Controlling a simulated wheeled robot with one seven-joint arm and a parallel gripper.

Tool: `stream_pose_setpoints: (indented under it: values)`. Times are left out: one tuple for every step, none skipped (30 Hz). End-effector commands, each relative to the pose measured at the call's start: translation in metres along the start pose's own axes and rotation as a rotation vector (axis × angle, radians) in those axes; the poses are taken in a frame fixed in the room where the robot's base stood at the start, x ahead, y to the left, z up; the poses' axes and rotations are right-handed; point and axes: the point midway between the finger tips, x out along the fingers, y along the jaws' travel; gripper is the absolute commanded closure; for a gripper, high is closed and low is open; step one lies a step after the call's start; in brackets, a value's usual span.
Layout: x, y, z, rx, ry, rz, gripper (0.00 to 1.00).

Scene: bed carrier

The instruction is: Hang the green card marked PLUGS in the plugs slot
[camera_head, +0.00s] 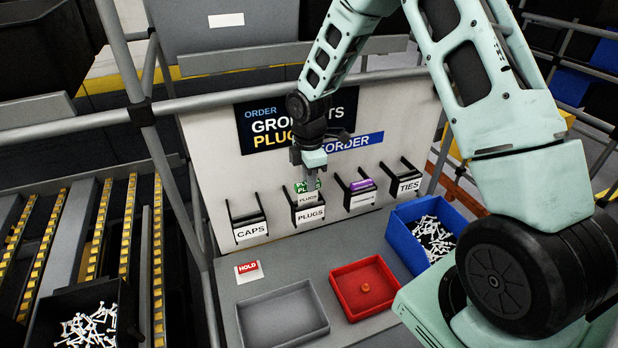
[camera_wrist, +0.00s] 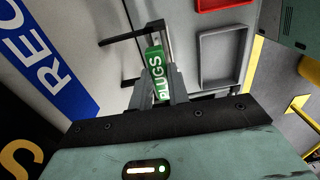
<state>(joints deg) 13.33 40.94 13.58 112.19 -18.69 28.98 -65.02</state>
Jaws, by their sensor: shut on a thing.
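The green card marked PLUGS (camera_head: 308,187) is upright at the plugs slot (camera_head: 310,214), the second black holder from the left on the white board. Its lower part is at the holder, behind the slot's white label; how deep it sits is hard to tell. My gripper (camera_head: 309,172) is above that slot and shut on the card's upper part. In the wrist view the green card (camera_wrist: 157,72) shows between my fingers, with the dark slot frame (camera_wrist: 150,35) just beyond it.
The caps slot (camera_head: 249,228) is to the left. To the right are a slot holding a purple card (camera_head: 362,185) and the ties slot (camera_head: 408,185). Below are a HOLD card (camera_head: 248,270), a grey tray (camera_head: 283,338), a red tray (camera_head: 350,316) and a blue bin (camera_head: 400,232) of white parts.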

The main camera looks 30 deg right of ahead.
Motion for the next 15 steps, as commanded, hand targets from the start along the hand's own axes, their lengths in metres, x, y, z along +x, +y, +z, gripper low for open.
stream_pose_setpoints:
  values:
    - [0.002, 0.0, 0.0, 0.0, 0.0, 0.0, 1.0]
    - [0.003, 0.0, 0.0, 0.0, 0.0, 0.0, 1.0]
    - [0.004, 0.0, 0.0, 0.0, 0.0, 0.0, 1.0]
    - [0.005, 0.0, 0.0, 0.0, 0.0, 0.0, 1.0]
    - [0.005, 0.0, 0.0, 0.0, 0.0, 0.0, 1.0]
    - [0.006, 0.0, 0.0, 0.0, 0.0, 0.0, 1.0]
    - [0.007, 0.0, 0.0, 0.0, 0.0, 0.0, 1.0]
    - [0.008, 0.0, 0.0, 0.0, 0.0, 0.0, 1.0]
    - [0.009, 0.0, 0.0, 0.0, 0.0, 0.0, 1.0]
    - [0.009, 0.0, 0.0, 0.0, 0.0, 0.0, 1.0]
    - [0.01, 0.0, 0.0, 0.0, 0.0, 0.0, 1.0]
    - [0.011, 0.0, 0.0, 0.0, 0.0, 0.0, 1.0]
    - [0.012, 0.0, 0.0, 0.0, 0.0, 0.0, 1.0]
    - [0.012, 0.0, 0.0, 0.0, 0.0, 0.0, 1.0]
    - [0.013, 0.0, 0.0, 0.0, 0.0, 0.0, 1.0]
